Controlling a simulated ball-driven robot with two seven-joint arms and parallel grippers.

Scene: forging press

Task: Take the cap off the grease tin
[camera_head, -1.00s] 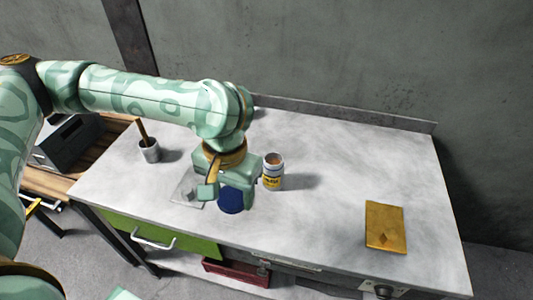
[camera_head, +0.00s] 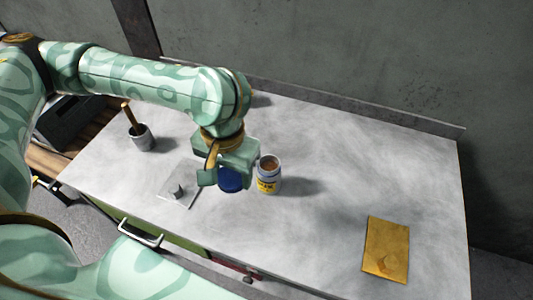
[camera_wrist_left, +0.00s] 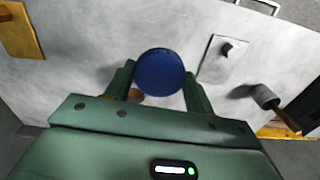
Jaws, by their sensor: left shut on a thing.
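The grease tin (camera_head: 268,181), white with a yellow label, stands upright on the bench with its top open and brown grease showing. A round blue cap (camera_head: 230,180) is off the tin, between the fingers of my left gripper (camera_head: 222,178), just left of the tin. In the left wrist view the blue cap (camera_wrist_left: 159,72) sits between the two green fingers of my left gripper (camera_wrist_left: 160,88). Part of the brown tin opening (camera_wrist_left: 136,96) shows behind the left finger. The cap's height above the bench is hard to tell. My right gripper is not in view.
A thin grey plate with a small knob (camera_head: 176,191) lies left of the cap. A grey cup (camera_head: 141,141) with a wooden-handled tool stands farther left. A gold plate (camera_head: 385,248) lies at the right. The bench top (camera_head: 320,220) between tin and gold plate is clear.

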